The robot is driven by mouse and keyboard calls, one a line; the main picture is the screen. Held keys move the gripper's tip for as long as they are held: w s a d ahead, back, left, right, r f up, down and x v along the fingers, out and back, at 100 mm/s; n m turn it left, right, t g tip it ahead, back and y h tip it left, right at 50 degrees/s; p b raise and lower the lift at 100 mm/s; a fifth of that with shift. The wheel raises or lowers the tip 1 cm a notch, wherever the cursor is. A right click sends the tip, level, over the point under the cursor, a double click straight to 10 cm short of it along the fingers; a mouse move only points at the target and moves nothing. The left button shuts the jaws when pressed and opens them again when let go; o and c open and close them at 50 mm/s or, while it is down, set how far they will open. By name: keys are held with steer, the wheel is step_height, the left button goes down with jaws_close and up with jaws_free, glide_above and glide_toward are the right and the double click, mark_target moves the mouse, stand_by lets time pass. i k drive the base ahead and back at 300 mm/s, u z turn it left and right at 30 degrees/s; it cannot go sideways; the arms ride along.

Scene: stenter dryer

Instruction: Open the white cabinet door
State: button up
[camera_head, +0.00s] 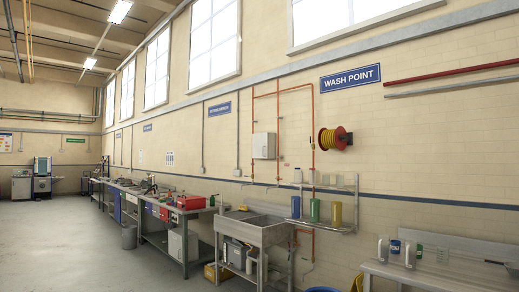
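A small white wall cabinet (264,145) hangs on the tiled wall above the sink, left of the hose reel, with its front looking closed. A second pale cabinet (178,246) stands on the floor under the long workbench and also looks closed. I cannot tell which one the task names, and both are too small to make out a handle. My gripper is not in view.
A metal sink (253,235) stands below the wall cabinet, with a shelf of bottles (325,208) to its right. A bench with jugs (450,268) is at the lower right. A grey bin (129,238) stands by the workbench (160,215). Open floor (60,245) lies left.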

mark_target(260, 141)
steer(key=u, duration=0.35)
steer(key=k, duration=0.4)
steer(key=u, duration=0.85)
steer(key=i, duration=3.75)
steer(key=z, duration=0.25)
steer(key=i, duration=1.75)
steer(key=z, duration=0.45)
steer(key=i, duration=1.9)
steer(key=z, duration=1)
steer(key=i, duration=2)
steer(key=z, duration=0.6)
